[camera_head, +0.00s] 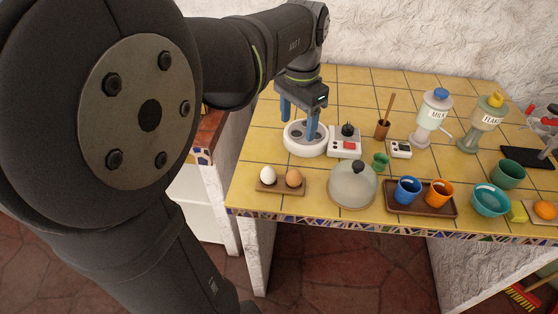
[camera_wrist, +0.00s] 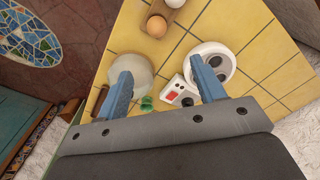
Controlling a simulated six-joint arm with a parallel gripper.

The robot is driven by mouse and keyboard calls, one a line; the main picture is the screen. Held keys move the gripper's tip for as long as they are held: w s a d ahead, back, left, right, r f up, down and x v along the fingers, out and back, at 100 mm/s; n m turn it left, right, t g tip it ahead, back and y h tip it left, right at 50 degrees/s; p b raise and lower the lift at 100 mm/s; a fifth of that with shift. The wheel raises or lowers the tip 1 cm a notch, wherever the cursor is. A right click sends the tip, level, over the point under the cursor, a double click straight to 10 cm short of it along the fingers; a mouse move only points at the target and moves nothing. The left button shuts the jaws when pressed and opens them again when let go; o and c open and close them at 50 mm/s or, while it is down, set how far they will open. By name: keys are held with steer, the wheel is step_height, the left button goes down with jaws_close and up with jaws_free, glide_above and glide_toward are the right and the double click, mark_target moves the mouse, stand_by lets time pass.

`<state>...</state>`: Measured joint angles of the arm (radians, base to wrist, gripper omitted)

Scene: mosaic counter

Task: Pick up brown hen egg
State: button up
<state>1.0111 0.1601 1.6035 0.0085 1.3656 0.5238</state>
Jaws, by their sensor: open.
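The brown hen egg (camera_head: 293,178) stands on a small wooden holder (camera_head: 280,188) at the front left of the yellow tiled counter. A white egg (camera_head: 268,175) stands on the same holder, to its left. In the wrist view the brown egg (camera_wrist: 156,27) is near the top, beyond the fingertips. My gripper (camera_head: 298,122) is open and empty, with blue fingers. In the head view it is over the round white appliance, behind and a little right of the eggs. It also shows in the wrist view (camera_wrist: 160,72), fingers spread wide.
A round white appliance with dark wells (camera_head: 306,138) and a white device with a red button (camera_head: 346,142) are near my gripper. A domed lid (camera_head: 352,184) sits right of the eggs. A brown tray (camera_head: 448,208) with blue and orange cups lies farther right.

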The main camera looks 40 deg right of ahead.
glide_toward(294, 170)
steer(key=f, duration=0.6)
steer(key=shift+w+f, duration=0.1)
steer(key=shift+w, duration=0.15)
steer(key=shift+s+f, duration=0.2)
steer(key=shift+f, duration=2.4)
steer(key=c, duration=0.8)
